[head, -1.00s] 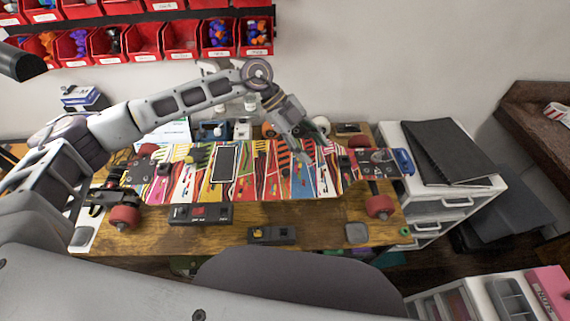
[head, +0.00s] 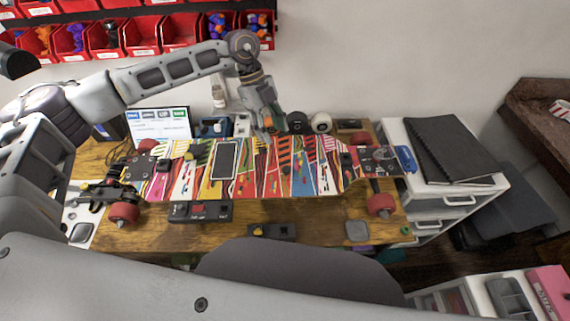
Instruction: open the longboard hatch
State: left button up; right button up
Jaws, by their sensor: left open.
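The longboard (head: 298,174) lies across the workbench, its deck covered in a bright multicoloured pattern, with red wheels at its ends. A dark rectangular panel with a pale border (head: 225,161), which looks like the hatch, sits flat in the deck left of the middle. My left gripper (head: 271,133) is open and empty, pointing down near the far edge of the deck, to the right of the panel. Whether its fingertips touch the deck cannot be told. My right gripper is out of view.
A lit screen (head: 161,126) stands behind the board on the left. Dark control boxes (head: 200,212) sit in front of it on the wooden bench (head: 320,228). A white drawer cabinet (head: 440,200) stands to the right. Red bins (head: 140,37) hang on the wall.

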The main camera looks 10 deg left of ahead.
aim_at(286, 168)
pick_arm(q)
jog(key=p+x, duration=0.1)
jog(key=x, duration=1.2)
jog(key=shift+s+d+f+p, duration=0.15)
jog(key=shift+f+p, duration=0.1)
jog(key=shift+p, duration=0.1)
grip_shut()
